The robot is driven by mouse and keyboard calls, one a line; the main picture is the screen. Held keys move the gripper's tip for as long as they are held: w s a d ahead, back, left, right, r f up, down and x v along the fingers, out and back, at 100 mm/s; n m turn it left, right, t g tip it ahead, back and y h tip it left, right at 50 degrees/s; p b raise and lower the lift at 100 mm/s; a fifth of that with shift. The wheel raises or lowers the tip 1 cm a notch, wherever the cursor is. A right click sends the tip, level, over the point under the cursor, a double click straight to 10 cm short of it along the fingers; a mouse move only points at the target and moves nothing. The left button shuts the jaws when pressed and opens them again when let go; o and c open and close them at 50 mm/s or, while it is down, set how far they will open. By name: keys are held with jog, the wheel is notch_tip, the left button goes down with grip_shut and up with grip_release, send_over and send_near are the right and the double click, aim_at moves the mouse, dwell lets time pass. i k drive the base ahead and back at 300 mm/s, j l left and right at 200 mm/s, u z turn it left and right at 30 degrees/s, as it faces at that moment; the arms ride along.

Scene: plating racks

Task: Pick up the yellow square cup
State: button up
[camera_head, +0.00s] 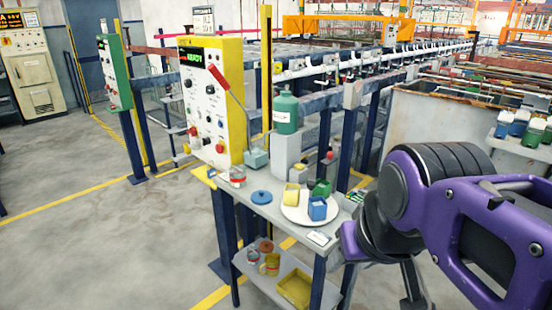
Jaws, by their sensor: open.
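The yellow square cup (291,194) stands on a round white plate (295,213) on the small grey table. A blue square cup (317,208) and a green block-like item (321,188) share the plate, close to its right. My gripper (382,262) is at the right, beside the table's right end and apart from the cup. It is open, with nothing visible in it. My purple arm hides part of its fingers and the area behind it.
A green bottle (286,110) stands on a grey block behind the plate. A blue disc (261,197) and a red-and-white can (237,176) lie left. A yellow control panel (212,100) rises behind. A lower shelf holds a yellow mug (272,264) and yellow tray (295,289).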

aim_at(292, 195)
jog(key=i+j+z, duration=0.1)
jog(key=z, duration=0.25)
jog(key=j+z, duration=0.3)
jog(key=i+j, duration=0.1)
jog(key=j, duration=0.5)
jog(key=i+j, duration=0.15)
jog(key=j, duration=0.2)
jog(key=i+j+z, duration=0.1)
jog(key=j, duration=0.2)
jog(key=i+j+z, duration=0.15)
jog(key=j, duration=0.2)
jog(key=i+j+z, duration=0.1)
jog(key=j, duration=0.25)
jog(key=i+j+z, duration=0.15)
jog(key=j, duration=0.2)
jog(key=k+l+z, duration=0.2)
jog(key=l, duration=0.15)
jog(key=l+z, duration=0.25)
jog(key=k+j+u, duration=0.15)
jog(key=u, duration=0.25)
jog(key=i+j+u, duration=0.15)
jog(key=k+l, duration=0.05)
